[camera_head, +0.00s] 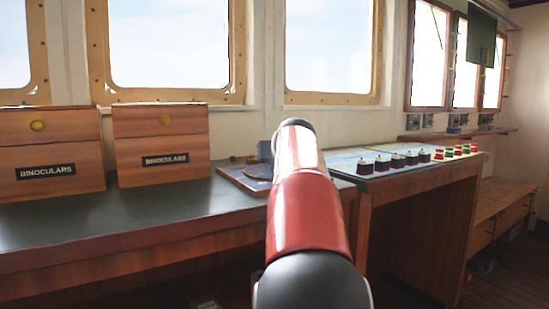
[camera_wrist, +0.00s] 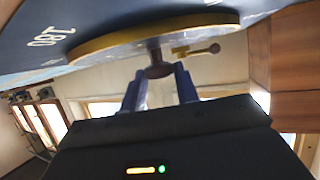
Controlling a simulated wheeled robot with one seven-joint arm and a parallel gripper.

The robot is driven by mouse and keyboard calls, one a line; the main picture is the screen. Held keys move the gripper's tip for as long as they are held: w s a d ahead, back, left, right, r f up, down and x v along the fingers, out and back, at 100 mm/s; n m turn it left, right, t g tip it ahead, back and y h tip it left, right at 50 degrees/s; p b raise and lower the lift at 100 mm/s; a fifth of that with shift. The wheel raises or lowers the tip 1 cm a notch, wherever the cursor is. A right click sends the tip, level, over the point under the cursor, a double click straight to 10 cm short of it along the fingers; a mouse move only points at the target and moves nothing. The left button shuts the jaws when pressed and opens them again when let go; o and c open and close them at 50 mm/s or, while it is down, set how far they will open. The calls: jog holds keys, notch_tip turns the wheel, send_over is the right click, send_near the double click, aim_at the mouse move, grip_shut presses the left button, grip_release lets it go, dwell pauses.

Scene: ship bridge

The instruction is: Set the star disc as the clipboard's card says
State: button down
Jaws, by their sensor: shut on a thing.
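The star disc (camera_wrist: 140,38), with a yellow rim, lies on a dark blue base board (camera_wrist: 35,45) marked "180" in the wrist view. That view is tilted, with the board at the top. My gripper (camera_wrist: 158,76) is shut on a dark knob (camera_wrist: 156,57) at the disc's middle. A small brass piece with a round end (camera_wrist: 197,50) sticks out beside the knob. In the head view part of the disc (camera_head: 262,171) and its board (camera_head: 237,179) show on the counter, the rest hidden behind my arm. I cannot make out the clipboard or its card in either view.
Two wooden boxes labelled "BINOCULARS" (camera_head: 50,150) (camera_head: 160,140) stand on the dark counter (camera_head: 120,212), left of the disc. A chart-topped console (camera_head: 345,160) with several small model ships (camera_head: 398,160) is at the right. The counter's front left is clear.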

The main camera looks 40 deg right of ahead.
jog(key=shift+f, duration=0.1)
jog(key=c, duration=1.1)
grip_release()
jog(key=shift+o, duration=0.2)
jog(key=shift+b+v, duration=0.35)
jog(key=shift+v, duration=3.6)
